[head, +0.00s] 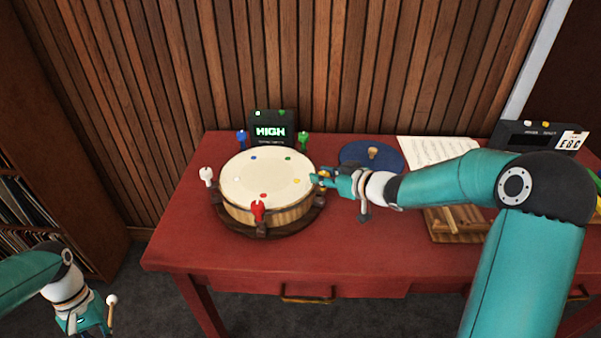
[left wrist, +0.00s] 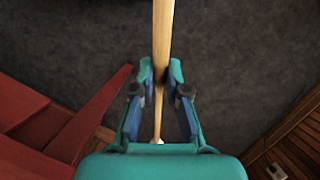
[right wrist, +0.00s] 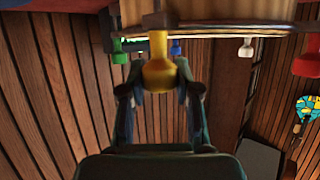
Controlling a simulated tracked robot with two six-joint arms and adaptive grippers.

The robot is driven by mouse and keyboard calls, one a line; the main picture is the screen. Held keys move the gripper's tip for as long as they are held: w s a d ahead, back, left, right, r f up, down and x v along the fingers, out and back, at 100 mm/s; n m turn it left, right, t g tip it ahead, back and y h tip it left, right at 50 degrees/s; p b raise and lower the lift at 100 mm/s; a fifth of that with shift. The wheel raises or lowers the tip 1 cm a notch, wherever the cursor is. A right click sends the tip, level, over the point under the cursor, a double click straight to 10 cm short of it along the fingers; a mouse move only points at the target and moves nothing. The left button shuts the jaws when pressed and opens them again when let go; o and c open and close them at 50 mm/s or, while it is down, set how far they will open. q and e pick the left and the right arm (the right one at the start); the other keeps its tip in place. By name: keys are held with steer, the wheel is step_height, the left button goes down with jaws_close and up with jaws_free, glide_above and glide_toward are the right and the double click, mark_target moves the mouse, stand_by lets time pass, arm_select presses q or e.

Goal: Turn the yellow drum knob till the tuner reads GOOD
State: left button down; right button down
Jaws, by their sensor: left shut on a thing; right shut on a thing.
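The drum (head: 265,180) sits on a dark round stand on the red table, with coloured knobs around its rim. My right gripper (head: 322,180) is at the drum's right side. In the right wrist view its fingers are shut on the yellow knob (right wrist: 158,72); the head view mostly hides that knob. The tuner (head: 271,128) behind the drum reads HIGH in green. My left gripper (left wrist: 160,82) is shut on a wooden mallet (head: 111,312) with a pale round tip, in front of the table at the lower left, away from the drum.
The red knob (head: 258,210), white knob (head: 206,176), blue knob (head: 242,139) and green knob (head: 303,141) stand around the drum. A blue round mat (head: 353,151), a sheet of music (head: 432,150), a wooden tray (head: 440,232) and a dark device (head: 525,136) lie to the right. The table's front left is clear.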

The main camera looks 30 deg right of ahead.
steer(key=shift+d+r+n+g+y+p, duration=0.1)
steer(key=shift+n+g+y+p, duration=0.75)
steer(key=shift+p, duration=2.15)
steer(key=shift+r+n+g+y+p, duration=0.1)
steer(key=shift+n+g+y+p, duration=0.15)
steer(key=shift+n+y+p, duration=1.95)
steer(key=shift+f+g+p, duration=0.15)
steer(key=shift+g+p, duration=0.35)
steer(key=shift+p, duration=1.05)
steer(key=c, duration=0.8)
jaws_free()
steer(key=v, duration=1.2)
steer(key=shift+s+f, duration=0.1)
